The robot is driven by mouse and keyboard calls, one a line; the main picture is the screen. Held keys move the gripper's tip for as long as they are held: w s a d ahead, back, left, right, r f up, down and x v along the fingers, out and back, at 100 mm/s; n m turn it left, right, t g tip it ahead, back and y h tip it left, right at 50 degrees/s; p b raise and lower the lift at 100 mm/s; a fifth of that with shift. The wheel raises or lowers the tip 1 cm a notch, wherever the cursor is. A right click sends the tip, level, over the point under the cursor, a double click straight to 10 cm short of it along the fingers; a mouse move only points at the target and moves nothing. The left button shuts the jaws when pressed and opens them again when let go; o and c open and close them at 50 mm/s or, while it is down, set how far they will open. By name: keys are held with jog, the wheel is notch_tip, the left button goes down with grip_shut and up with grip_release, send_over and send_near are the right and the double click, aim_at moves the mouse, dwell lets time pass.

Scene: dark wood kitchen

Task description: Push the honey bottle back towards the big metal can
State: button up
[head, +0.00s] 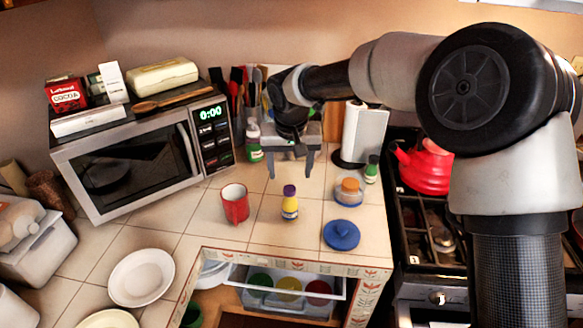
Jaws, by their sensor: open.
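A small yellow bottle with a purple cap (290,205), which looks like the honey bottle, stands upright on the tiled counter near its front edge. My gripper (291,174) points down with its two fingers apart and nothing between them. In the picture its fingertips are just above the bottle's cap; I cannot tell the exact gap in depth. I cannot make out a big metal can; my gripper and wrist hide part of the counter's back.
A red mug (235,203) stands left of the bottle. An orange-lidded jar (348,191) and a blue lid (341,235) are on the right. A microwave (135,155) is at left, a paper towel roll (358,132) behind. An open drawer (285,284) is below the counter edge.

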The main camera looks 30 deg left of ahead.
aim_at(290, 202)
jog(key=p+x, duration=0.1)
jog(key=x, duration=1.6)
jog(key=shift+f, duration=0.2)
